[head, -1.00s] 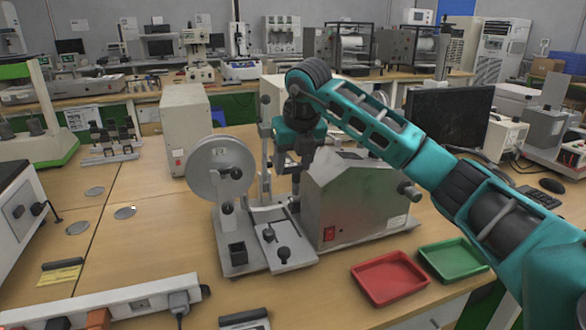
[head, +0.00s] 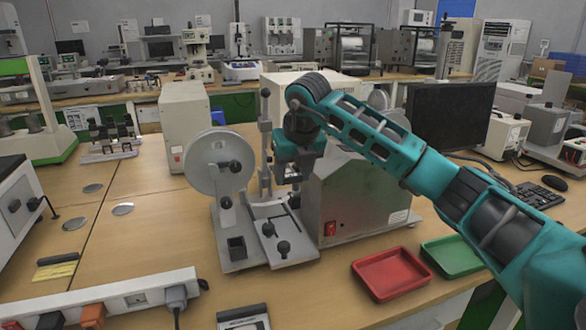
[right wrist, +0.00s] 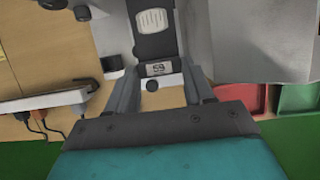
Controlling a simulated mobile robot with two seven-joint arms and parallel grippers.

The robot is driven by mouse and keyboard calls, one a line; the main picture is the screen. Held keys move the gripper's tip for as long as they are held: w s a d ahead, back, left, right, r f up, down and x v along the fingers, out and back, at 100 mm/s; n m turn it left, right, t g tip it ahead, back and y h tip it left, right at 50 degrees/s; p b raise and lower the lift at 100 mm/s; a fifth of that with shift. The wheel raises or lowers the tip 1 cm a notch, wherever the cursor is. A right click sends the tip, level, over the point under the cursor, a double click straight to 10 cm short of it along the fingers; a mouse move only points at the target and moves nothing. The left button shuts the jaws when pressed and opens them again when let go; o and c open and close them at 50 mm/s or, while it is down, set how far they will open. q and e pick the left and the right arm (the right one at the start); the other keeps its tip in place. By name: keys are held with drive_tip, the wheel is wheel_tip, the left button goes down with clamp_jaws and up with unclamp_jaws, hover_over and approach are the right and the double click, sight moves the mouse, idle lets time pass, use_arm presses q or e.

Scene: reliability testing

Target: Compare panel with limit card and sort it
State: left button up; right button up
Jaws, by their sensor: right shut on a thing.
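My right gripper (head: 287,176) hangs over the front of the grey test machine (head: 362,205), beside its wheel (head: 220,160). In the head view its fingers are small and partly hidden by the wrist. The right wrist view shows the two fingers (right wrist: 160,80) on either side of a dark piece (right wrist: 157,45) with a pale striped patch and a label reading 59. I cannot tell whether that piece is the panel. A yellow card (head: 56,269) with a dark top edge lies at the left. Another dark-topped card (head: 243,318) is cut by the bottom edge. My left gripper is out of view.
An empty red tray (head: 392,273) and an empty green tray (head: 451,257) stand right of the machine, at the table's front. A white power strip (head: 135,298) with plugs lies at front left. A beige cabinet (head: 186,130) stands behind the wheel.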

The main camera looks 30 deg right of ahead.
drive_tip(key=shift+f+b, duration=0.45)
drive_tip(key=shift+f, duration=0.45)
drive_tip(key=shift+f+b, duration=2.3)
drive_tip(key=shift+f, duration=1.45)
drive_tip(key=shift+f+b, duration=1.05)
drive_tip(key=shift+f, duration=0.7)
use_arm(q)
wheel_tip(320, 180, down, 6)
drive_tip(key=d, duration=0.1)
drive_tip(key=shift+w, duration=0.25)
